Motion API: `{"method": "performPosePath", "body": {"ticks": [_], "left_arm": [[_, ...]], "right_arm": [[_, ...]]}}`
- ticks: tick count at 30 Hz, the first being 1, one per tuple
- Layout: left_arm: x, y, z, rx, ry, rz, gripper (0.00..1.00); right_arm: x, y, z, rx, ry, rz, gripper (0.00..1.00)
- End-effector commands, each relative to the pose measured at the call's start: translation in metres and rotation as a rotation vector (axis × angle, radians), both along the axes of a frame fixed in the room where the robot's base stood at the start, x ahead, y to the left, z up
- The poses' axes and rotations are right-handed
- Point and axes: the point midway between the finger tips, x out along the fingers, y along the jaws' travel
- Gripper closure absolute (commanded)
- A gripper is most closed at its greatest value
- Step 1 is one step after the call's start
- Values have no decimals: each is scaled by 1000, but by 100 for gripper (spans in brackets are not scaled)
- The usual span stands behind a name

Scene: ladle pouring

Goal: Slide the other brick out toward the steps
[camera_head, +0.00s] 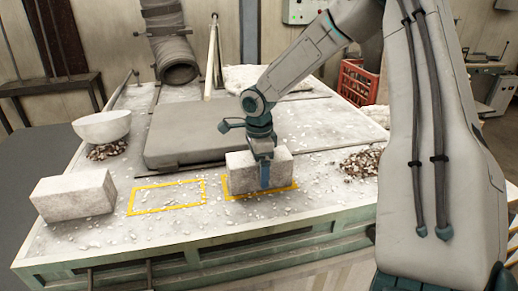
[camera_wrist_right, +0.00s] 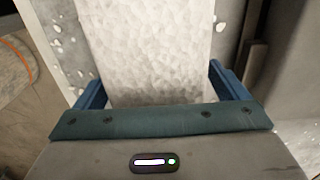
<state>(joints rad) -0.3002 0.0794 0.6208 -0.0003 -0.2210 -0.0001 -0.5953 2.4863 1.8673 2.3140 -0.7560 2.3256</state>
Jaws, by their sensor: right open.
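One pale stone brick (camera_head: 240,174) sits in the right yellow outline (camera_head: 284,190) near the table's front edge. My right gripper (camera_head: 264,180) reaches down over it from above. In the right wrist view, the brick (camera_wrist_right: 150,45) lies between the two blue fingers of the gripper (camera_wrist_right: 155,90), which are apart, with a gap visible at the right finger. A second pale brick (camera_head: 74,195) lies at the left front corner, outside the outlines. The left yellow outline (camera_head: 167,197) is empty apart from white chips. My left gripper does not show.
The white table (camera_head: 120,228) is strewn with chips. A grey slab (camera_head: 195,135) lies behind the outlines. A white bowl (camera_head: 102,126) sits at the left on dark chips, with another chip pile (camera_head: 362,163) at the right. A red crate (camera_head: 357,82) stands behind.

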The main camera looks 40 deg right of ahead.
Motion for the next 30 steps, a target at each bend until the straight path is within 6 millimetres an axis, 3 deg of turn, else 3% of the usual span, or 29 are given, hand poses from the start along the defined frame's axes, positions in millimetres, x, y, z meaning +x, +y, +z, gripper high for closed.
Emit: {"method": "performPosePath", "body": {"ticks": [13, 25, 30], "left_arm": [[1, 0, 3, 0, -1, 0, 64], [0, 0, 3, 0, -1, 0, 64], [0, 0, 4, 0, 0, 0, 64]], "right_arm": [[0, 0, -10, 1, 0, 0, 6], [0, 0, -10, 0, -1, 0, 83], [0, -2, -9, 0, -1, 2, 84]]}}
